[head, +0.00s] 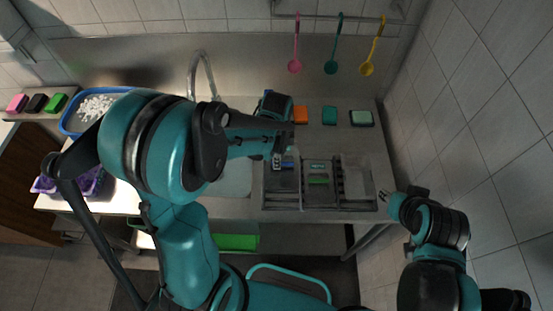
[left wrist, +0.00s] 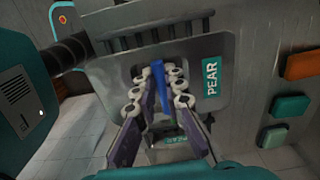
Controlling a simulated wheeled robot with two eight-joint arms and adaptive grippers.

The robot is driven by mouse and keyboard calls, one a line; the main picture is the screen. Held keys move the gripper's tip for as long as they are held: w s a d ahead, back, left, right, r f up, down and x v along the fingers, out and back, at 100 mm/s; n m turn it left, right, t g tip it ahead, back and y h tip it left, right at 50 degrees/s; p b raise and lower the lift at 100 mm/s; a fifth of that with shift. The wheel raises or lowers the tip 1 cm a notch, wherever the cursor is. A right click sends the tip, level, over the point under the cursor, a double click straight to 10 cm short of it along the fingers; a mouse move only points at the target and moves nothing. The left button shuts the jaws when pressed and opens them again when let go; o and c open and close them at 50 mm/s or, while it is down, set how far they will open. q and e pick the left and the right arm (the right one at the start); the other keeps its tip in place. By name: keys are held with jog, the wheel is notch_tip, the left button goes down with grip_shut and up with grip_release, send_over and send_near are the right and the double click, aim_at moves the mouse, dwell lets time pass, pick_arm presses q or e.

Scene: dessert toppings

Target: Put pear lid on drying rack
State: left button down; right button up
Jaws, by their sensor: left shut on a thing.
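The pear lid (left wrist: 208,105) is a grey plate with a teal PEAR label in the left wrist view. A blue handle (left wrist: 158,80) stands out from it. My left gripper (left wrist: 160,88) is shut on this handle, one finger on each side. In the head view my left gripper (head: 277,160) is over the left part of the grey topping station, and the lid's outline is hard to separate there. A row of dark bars (left wrist: 165,33) at the lid's upper edge may be the drying rack. My right gripper (head: 385,196) is at the station's right; its opening is too small to judge.
The topping station (head: 354,190) has other compartments to the right, one with a green bar. Orange (head: 300,115), teal (head: 329,116) and green (head: 361,118) items sit behind it. Ladles (head: 331,67) hang on the back wall. A blue tray (head: 72,124) of white pieces is left.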

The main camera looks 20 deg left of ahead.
pick_arm(q)
jog(key=shift+s+d, duration=0.2)
jog(key=shift+s, duration=0.05)
jog(key=shift+f+b, duration=0.2)
jog(key=shift+b, duration=0.2)
notch_tip(320, 180, down, 10)
jog(key=b, duration=0.7)
jog(key=shift+r+b, duration=0.15)
jog(key=shift+b, duration=0.25)
jog(key=c, duration=1.5)
grip_release()
jog(key=shift+c, duration=0.2)
jog(key=shift+r, duration=0.15)
